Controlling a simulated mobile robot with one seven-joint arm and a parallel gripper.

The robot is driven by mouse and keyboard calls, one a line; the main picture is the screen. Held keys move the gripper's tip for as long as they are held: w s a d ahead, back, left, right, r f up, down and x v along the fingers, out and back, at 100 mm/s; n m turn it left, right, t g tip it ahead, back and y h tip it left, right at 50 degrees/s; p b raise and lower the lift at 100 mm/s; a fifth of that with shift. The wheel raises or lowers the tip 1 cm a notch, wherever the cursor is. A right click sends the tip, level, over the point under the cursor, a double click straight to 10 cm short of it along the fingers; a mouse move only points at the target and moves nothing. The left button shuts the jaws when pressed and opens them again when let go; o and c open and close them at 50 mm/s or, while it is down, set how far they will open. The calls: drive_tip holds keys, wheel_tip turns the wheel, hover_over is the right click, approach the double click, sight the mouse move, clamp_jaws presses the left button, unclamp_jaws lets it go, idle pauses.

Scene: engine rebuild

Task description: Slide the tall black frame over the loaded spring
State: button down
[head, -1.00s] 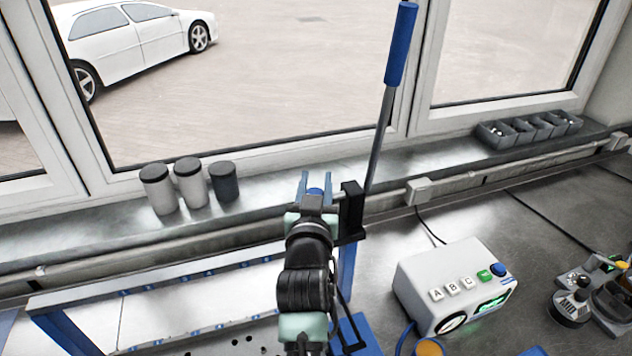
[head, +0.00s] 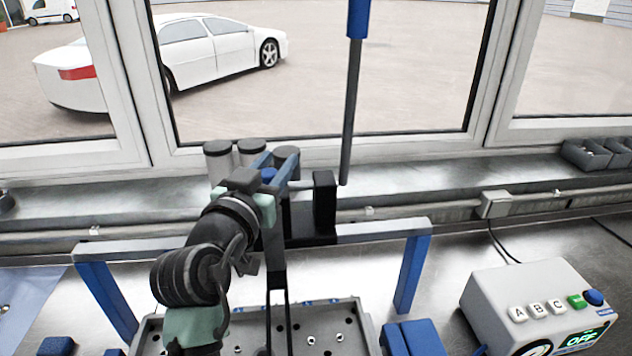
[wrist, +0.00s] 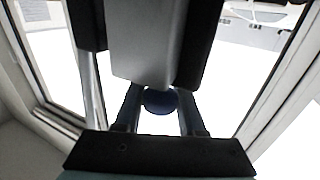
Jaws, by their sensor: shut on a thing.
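My gripper (head: 276,166) is raised above the bench near the window sill, its blue fingers closed around a blue rounded part. In the wrist view this part (wrist: 160,101) sits between the fingers, below a grey block with dark sides. The tall black frame (head: 324,203) is at the gripper, with a black block and a cross-piece to the right and thin dark bars hanging down. A lever with a blue grip (head: 357,20) stands up beside the block and appears to belong with it. I cannot make out the loaded spring; the arm and frame cover part of the area below.
A grey holed plate (head: 349,319) with small bolts lies below. A stand with a grey bar (head: 383,229) and blue legs (head: 411,272) surrounds it. A white control box (head: 530,281) stands right. Several cups (head: 252,150) stand on the sill; grey bins (head: 592,154) are far right.

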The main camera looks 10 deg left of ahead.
drive_tip(key=shift+s+a+b, duration=0.2)
drive_tip(key=shift+a, duration=0.35)
drive_tip(key=shift+s+a+b, duration=0.15)
drive_tip(key=shift+a, duration=0.35)
drive_tip(key=c, duration=0.5)
unclamp_jaws()
drive_tip(key=s+a+b, duration=0.1)
drive_tip(key=s+b, duration=0.2)
drive_tip(key=s, duration=1)
